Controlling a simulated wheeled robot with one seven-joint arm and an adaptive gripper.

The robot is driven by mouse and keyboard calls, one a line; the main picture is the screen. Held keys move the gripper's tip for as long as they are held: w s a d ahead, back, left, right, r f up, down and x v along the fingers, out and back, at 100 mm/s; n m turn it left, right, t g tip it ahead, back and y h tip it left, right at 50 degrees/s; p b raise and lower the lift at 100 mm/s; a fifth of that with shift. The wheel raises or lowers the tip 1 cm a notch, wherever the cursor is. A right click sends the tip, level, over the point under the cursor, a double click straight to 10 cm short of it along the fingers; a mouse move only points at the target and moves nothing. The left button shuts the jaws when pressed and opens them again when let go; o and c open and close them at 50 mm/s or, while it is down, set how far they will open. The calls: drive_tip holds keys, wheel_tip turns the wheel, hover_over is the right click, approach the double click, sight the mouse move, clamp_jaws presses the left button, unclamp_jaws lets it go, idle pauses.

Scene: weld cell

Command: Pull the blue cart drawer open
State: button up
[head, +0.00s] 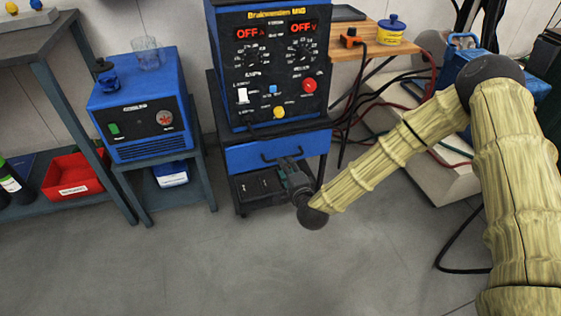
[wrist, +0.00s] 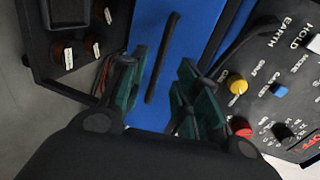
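The blue cart drawer (head: 240,156) sits under the welding machine. Its front looks flush with the cart. The black bar handle (head: 268,158) is partly hidden by my gripper in the head view. My gripper (head: 287,166) is just in front of the drawer's right half. In the wrist view the blue drawer front (wrist: 200,30) fills the middle, and the handle (wrist: 162,58) runs lengthwise between the fingers' lines. My gripper (wrist: 157,90) is open there, with its green-padded fingers apart on either side of the handle's near end. I cannot tell how much depth separates them from the handle.
The black-fronted welding machine (head: 270,65) stands above the drawer. A dark lower shelf (head: 255,187) lies below it. A blue unit (head: 140,105) on a stand is at left. Cables (head: 375,100) hang at right. The floor (head: 230,265) in front is clear.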

drive_tip(key=b+x, duration=0.1)
drive_tip(key=x, duration=0.5)
drive_tip(key=shift+w+a, duration=0.15)
drive_tip(key=shift+w, duration=0.15)
clamp_jaws()
